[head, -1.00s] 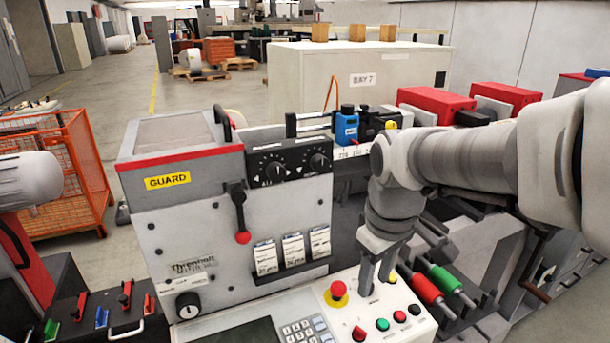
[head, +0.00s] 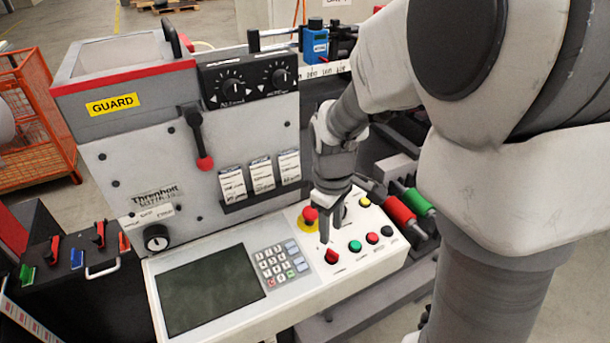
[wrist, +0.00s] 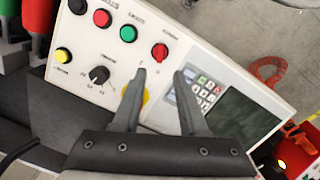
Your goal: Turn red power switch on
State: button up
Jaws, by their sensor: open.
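The red power switch (head: 331,256) is a small red rotary knob on the white control panel (head: 352,272), right of the keypad. In the wrist view the red switch (wrist: 160,51) lies just beyond the fingertips, centred between them in the picture. Its exact turn angle is hard to read. My gripper (head: 329,237) is above the panel, pointing down, close to the switch. In the wrist view my gripper (wrist: 160,72) is open and empty, with the fingers apart; whether a fingertip touches the panel I cannot tell.
A red mushroom button (head: 310,214) on a yellow base stands close beside the fingers. Green (head: 355,246) and red (head: 372,238) buttons sit right of the switch. The keypad (head: 280,265) and dark screen (head: 212,290) lie left. Red and green rollers (head: 400,210) are at the right.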

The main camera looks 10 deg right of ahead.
aim_at(331, 250)
jog(key=f, duration=0.7)
jog(key=shift+w+d+f+b, duration=0.1)
jog(key=shift+w+d+b, duration=0.1)
jog(key=shift+b, duration=0.15)
grip_shut()
